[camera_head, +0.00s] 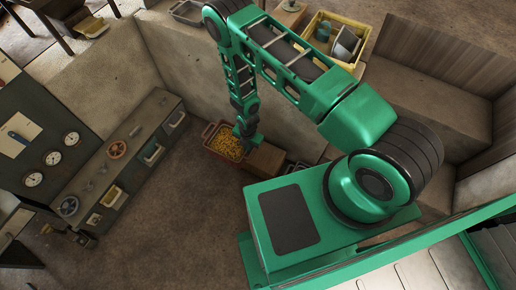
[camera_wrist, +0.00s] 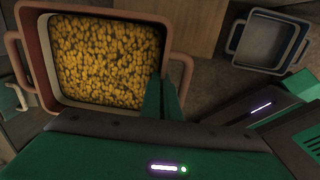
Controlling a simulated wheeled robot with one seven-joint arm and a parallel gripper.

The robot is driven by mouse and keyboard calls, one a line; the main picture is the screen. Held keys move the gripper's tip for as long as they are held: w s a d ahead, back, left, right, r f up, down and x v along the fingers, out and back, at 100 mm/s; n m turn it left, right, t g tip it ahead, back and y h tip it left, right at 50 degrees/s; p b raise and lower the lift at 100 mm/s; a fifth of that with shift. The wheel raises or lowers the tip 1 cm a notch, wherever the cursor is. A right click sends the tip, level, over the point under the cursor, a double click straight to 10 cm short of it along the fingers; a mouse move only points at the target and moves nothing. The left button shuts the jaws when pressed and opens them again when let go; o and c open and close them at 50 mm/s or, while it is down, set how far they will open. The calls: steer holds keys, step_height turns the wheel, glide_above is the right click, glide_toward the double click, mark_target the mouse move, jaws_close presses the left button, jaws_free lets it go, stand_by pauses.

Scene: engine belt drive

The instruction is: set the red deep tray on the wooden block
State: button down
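The red deep tray (camera_head: 208,131), full of small yellow pieces, is beside the left end of the wooden block (camera_head: 265,161). In the wrist view the tray (camera_wrist: 32,50) fills the upper left, roughly level, with a handle on each side. The wooden block (camera_wrist: 186,18) shows at the top, right of the tray. My gripper (camera_head: 244,143) is at the tray's right side. In the wrist view my gripper's fingers (camera_wrist: 161,96) are close together with the tray's right wall between them, by the handle. Whether the tray touches the floor cannot be told.
A grey tray (camera_wrist: 264,42) lies right of the block. A concrete wall (camera_head: 180,60) stands behind, and a control cabinet (camera_head: 120,155) with valves stands left. A yellow crate (camera_head: 322,35) with items is on the ledge. The floor (camera_head: 170,220) in front is clear.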

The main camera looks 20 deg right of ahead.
steer(key=s+d+f, duration=0.2)
steer(key=d+f, duration=0.8)
steer(key=d, duration=0.1)
steer(key=shift+f, duration=0.4)
steer(key=shift+d, duration=0.1)
steer(key=c, duration=2)
jaws_free()
steer(key=r, duration=1.2)
steer(key=shift+s+d, duration=0.2)
steer(key=shift+d, duration=0.05)
